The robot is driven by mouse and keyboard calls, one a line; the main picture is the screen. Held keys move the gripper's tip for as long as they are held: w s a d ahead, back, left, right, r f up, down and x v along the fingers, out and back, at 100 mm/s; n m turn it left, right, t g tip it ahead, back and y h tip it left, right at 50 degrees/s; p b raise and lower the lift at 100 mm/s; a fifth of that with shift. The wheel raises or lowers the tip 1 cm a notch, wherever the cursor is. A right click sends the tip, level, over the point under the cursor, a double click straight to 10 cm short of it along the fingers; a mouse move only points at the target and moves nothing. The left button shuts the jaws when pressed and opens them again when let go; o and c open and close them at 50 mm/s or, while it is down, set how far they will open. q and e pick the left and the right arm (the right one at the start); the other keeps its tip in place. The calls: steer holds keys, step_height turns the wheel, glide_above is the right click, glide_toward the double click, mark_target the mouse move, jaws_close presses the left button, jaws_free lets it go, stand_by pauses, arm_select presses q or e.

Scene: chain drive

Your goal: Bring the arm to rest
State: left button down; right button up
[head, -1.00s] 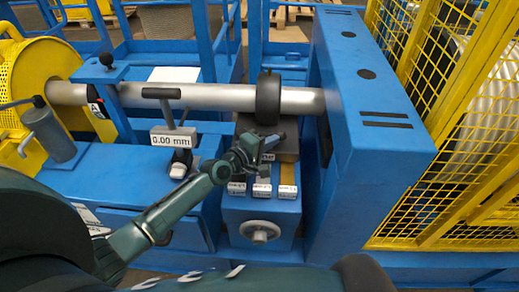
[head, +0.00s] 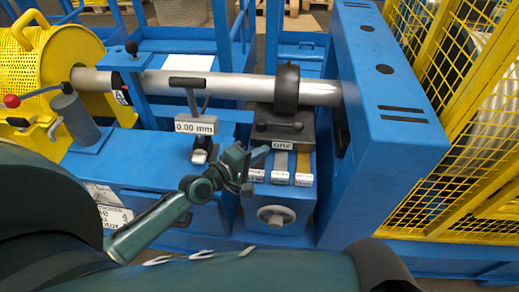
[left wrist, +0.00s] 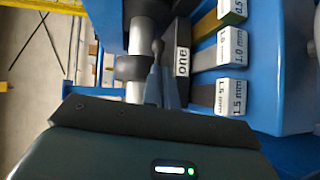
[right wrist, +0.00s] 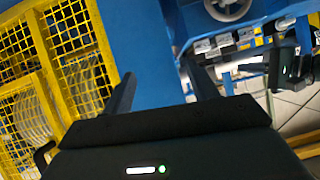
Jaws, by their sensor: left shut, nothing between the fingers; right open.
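My left gripper (head: 254,160) is shut and empty in the head view, just left of the dark block with the "one" label (head: 283,145). Its closed fingers also show in the left wrist view (left wrist: 160,75), beside the same label (left wrist: 182,60). My right gripper (right wrist: 160,80) is open and empty in the right wrist view, with the yellow mesh fence to its left and blue machine parts ahead. The right gripper does not show clearly in the head view.
A steel shaft (head: 235,86) with a black collar (head: 286,90) crosses the blue machine. A "0.00 mm" gauge (head: 195,126) stands left of my left gripper. Thickness-labelled strips (head: 281,166) lie close by. A blue housing (head: 385,105) and yellow mesh fence (head: 470,120) bound the right side.

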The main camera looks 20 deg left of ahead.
arm_select(q)
steer(key=shift+s+r, duration=0.1)
steer(key=shift+s, duration=0.1)
arm_select(e)
steer(key=r+p, duration=0.1)
steer(key=p, duration=0.1)
steer(key=d+p, duration=0.1)
steer(key=p, duration=0.1)
steer(key=r+h+p, duration=0.1)
steer(key=p, duration=0.1)
steer(key=shift+s+d+r+g, duration=0.25)
steer(key=shift+r+g, duration=0.05)
arm_select(q)
steer(key=s+d+f+m+g+y, duration=0.1)
steer(key=s+d+m+g, duration=0.1)
steer(key=s+m, duration=0.6)
steer(key=s+d+f+m+g+y, duration=0.1)
steer(key=s+d+m+y, duration=0.1)
steer(key=s+m, duration=0.6)
steer(key=shift+s+d+f+g, duration=0.2)
steer(key=shift+s+g, duration=0.2)
steer(key=shift+s, duration=0.4)
arm_select(e)
steer(key=shift+d+f, duration=0.15)
steer(key=shift+f, duration=0.05)
